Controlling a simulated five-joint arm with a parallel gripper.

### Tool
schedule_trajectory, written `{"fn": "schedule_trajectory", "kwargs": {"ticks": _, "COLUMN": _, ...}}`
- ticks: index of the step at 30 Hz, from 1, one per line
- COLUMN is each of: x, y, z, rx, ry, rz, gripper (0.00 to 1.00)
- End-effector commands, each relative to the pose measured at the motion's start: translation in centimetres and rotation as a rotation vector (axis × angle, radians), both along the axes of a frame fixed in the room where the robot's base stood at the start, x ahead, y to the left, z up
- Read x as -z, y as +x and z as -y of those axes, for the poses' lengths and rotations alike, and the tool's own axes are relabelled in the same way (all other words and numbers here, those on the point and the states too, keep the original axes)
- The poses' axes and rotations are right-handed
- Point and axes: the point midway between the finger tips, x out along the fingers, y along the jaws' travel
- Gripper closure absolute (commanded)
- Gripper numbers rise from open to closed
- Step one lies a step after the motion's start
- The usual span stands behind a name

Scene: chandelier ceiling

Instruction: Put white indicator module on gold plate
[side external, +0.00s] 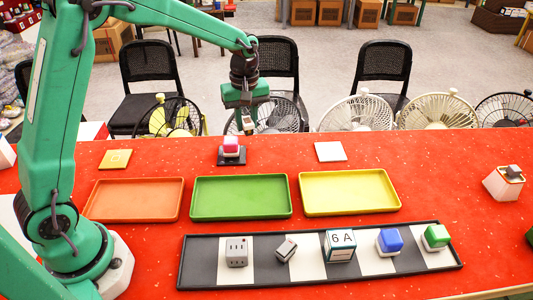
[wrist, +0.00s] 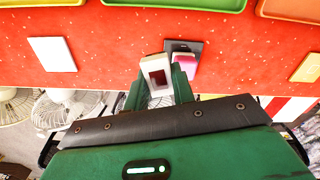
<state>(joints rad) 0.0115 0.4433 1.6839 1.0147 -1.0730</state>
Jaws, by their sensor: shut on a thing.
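The white indicator module (wrist: 155,70), a white block with a dark red window, is between the green fingers of my gripper (wrist: 158,90) in the wrist view. My gripper (side external: 246,118) is shut on it and holds it up above the far side of the table in the side view, where the module (side external: 248,125) looks small and partly hidden. The gold plate (side external: 115,159) lies flat and bare at the far left of the table in the side view. In the wrist view the gold plate (wrist: 307,68) shows at the right edge.
A pink-and-white block (side external: 231,147) stands on a black plate (side external: 231,162) close to the held module. A white plate (side external: 330,151) is bare. Orange (side external: 134,198), green (side external: 240,197) and yellow (side external: 349,192) trays are empty. A striped board (side external: 210,272) carries several blocks.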

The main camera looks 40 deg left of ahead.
Motion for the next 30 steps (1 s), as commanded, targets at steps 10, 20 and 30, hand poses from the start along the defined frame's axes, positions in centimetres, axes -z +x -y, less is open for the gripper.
{"fn": "schedule_trajectory", "kwargs": {"ticks": 10, "x": -0.5, "y": -5.5, "z": -9.9, "rx": -0.424, "ry": 0.001, "rz": 0.001, "gripper": 0.97}}
{"fn": "schedule_trajectory", "kwargs": {"ticks": 20, "x": -0.6, "y": -12.4, "z": -16.7, "rx": -0.819, "ry": 0.000, "rz": 0.000, "gripper": 0.97}}
{"fn": "schedule_trajectory", "kwargs": {"ticks": 30, "x": -0.3, "y": -19.4, "z": -20.7, "rx": -1.178, "ry": 0.000, "rz": 0.001, "gripper": 0.97}}
